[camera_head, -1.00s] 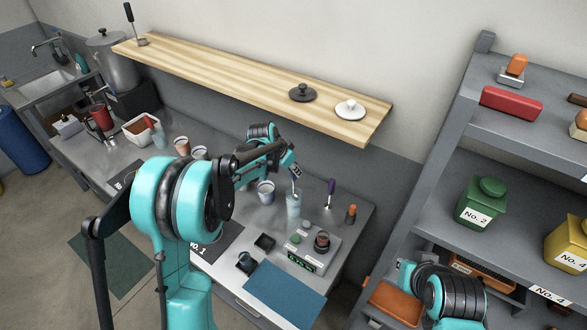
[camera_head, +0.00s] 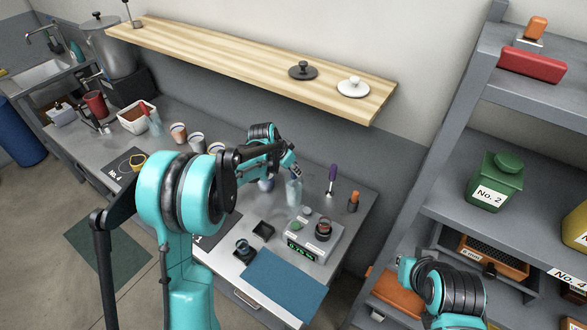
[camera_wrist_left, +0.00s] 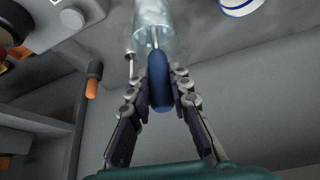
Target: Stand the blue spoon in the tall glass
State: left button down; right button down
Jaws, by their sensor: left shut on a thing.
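The blue spoon (camera_wrist_left: 160,82) shows in the left wrist view, its thick handle between the fingers and its thin stem pointing at the glass. My left gripper (camera_wrist_left: 160,88) is shut on that handle. In the head view, my left gripper (camera_head: 292,174) is just above the tall glass (camera_head: 294,193), which stands clear and pale on the bench behind the scale. The glass also shows in the left wrist view (camera_wrist_left: 153,22). The stem overlaps the glass mouth there; how deep the spoon's lower end sits is hard to tell. My right gripper is out of sight.
A scale (camera_head: 312,241) stands in front of the glass, with a blue mat (camera_head: 283,285) nearer. A purple-handled tool (camera_head: 332,173) and an orange-topped item (camera_head: 353,201) are to the right. Several cups (camera_head: 197,142) stand to the left. A wooden shelf (camera_head: 230,60) hangs above.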

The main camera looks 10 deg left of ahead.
pick_arm(q)
jog(key=c, duration=1.3)
grip_release()
jog(key=shift+r, duration=0.15)
jog(key=v, duration=1.1)
jog(key=shift+s+a+r, duration=0.1)
jog(key=shift+s+r, duration=0.1)
jog(key=shift+r, duration=0.15)
